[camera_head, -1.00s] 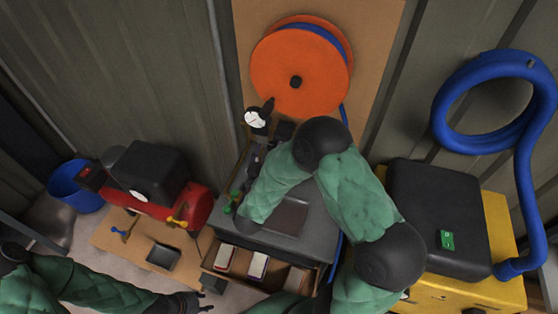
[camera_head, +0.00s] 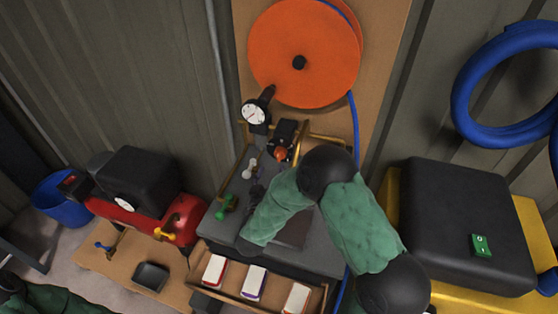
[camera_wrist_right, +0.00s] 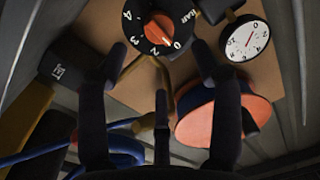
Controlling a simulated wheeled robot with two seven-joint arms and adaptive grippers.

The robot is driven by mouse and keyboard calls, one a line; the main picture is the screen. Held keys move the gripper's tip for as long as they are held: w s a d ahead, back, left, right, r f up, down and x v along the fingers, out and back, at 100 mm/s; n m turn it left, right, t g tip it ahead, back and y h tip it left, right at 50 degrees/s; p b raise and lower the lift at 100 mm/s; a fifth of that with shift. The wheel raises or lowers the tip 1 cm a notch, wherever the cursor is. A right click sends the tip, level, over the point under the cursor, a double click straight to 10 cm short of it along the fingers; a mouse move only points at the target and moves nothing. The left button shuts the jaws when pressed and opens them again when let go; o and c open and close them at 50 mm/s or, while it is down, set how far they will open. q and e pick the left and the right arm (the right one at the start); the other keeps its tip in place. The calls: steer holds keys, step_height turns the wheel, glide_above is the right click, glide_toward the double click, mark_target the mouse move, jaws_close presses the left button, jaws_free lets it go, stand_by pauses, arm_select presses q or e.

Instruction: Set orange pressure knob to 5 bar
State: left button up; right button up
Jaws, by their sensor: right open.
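The orange pressure knob (camera_head: 281,154) sits on a black fitting at the back of the grey bench. In the right wrist view the knob (camera_wrist_right: 160,29) lies on a black dial marked 0 to 4 and BAR in the visible part; its white pointer line is near 0 and 1. A round white gauge (camera_head: 254,113) stands left of the knob; it also shows in the wrist view (camera_wrist_right: 247,41). My right gripper (camera_wrist_right: 160,62) is open, its fingers spread below the dial, with nothing between them. In the head view this gripper (camera_head: 257,189) is small and dark. My left gripper is out of view.
An orange hose reel (camera_head: 320,75) hangs above the bench. A red compressor (camera_head: 150,220) is at left, a yellow machine with a black cover (camera_head: 460,215) at right. An open drawer (camera_head: 225,288) holds several packs.

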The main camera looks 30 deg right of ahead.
mark_target(279, 158)
steer(key=b+x, duration=0.2)
steer(key=x, duration=0.7)
steer(key=shift+f, duration=0.1)
steer(key=c, duration=1.1)
